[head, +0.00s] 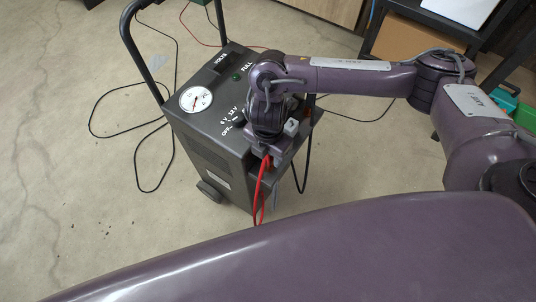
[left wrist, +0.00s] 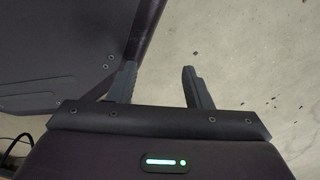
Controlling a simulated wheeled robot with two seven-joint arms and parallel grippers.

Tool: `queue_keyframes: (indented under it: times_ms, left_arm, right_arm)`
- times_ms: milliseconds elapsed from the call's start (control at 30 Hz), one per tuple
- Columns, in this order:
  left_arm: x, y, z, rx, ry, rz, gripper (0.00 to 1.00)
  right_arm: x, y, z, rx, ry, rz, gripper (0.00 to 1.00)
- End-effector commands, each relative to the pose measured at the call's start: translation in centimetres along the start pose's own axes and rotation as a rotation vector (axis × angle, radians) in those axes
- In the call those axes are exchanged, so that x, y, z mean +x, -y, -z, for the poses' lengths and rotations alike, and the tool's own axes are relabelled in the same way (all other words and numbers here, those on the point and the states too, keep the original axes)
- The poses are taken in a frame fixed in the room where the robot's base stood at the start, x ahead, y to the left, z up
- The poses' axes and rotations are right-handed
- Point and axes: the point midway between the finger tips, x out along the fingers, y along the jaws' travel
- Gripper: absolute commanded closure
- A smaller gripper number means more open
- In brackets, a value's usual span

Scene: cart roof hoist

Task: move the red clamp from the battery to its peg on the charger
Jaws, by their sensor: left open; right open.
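The charger (head: 205,150) is a dark grey cart with a dial, a knob and a push handle. My right gripper (head: 268,152) points down at the charger's front right edge. It is open, but my wrist hides most of its fingers. Something red, with a red cable (head: 262,188) hanging from it, shows right under this gripper. I cannot tell clamp from cable there, nor whether it sits on a peg. The battery does not show. My left gripper (left wrist: 160,70) is open and empty in the left wrist view, above bare floor.
A black cable (head: 140,165) loops on the floor left of the charger. A cardboard box (head: 410,40) stands under a dark table at the back right, with green items (head: 508,105) at the right edge. The concrete floor at left is mostly clear.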

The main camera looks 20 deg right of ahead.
Motion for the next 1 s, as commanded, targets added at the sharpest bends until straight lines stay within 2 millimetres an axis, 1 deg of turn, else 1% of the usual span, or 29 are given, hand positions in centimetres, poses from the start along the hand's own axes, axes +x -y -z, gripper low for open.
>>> queue_keyframes:
  times_ms: [33,100,200,300,467,1000]
  left_arm:
    - [-0.2,0.0,-0.4,0.001,0.004,0.000,0.55]
    - [-0.5,-0.1,-2.0,0.003,0.014,-0.001,0.55]
    - [-0.6,-0.1,-3.4,0.004,0.017,-0.001,0.55]
    - [-0.6,-0.1,-4.3,0.006,0.019,-0.002,0.55]
    - [-0.5,-0.1,-5.0,0.006,0.022,-0.002,0.55]
    - [-0.6,-0.1,-4.9,0.006,0.021,-0.002,0.55]
  right_arm:
    - [-1.3,-0.1,0.0,-0.002,0.002,-0.004,0.55]
    - [-3.0,-0.1,-0.1,-0.001,0.004,-0.004,0.55]
    - [-4.5,-0.1,-0.1,-0.001,0.004,-0.004,0.55]
    - [-5.5,0.0,-0.1,-0.001,0.003,-0.001,0.55]
    - [-6.0,0.0,0.0,0.002,0.001,0.000,0.55]
    - [-6.0,0.0,0.0,0.001,0.001,0.000,0.55]
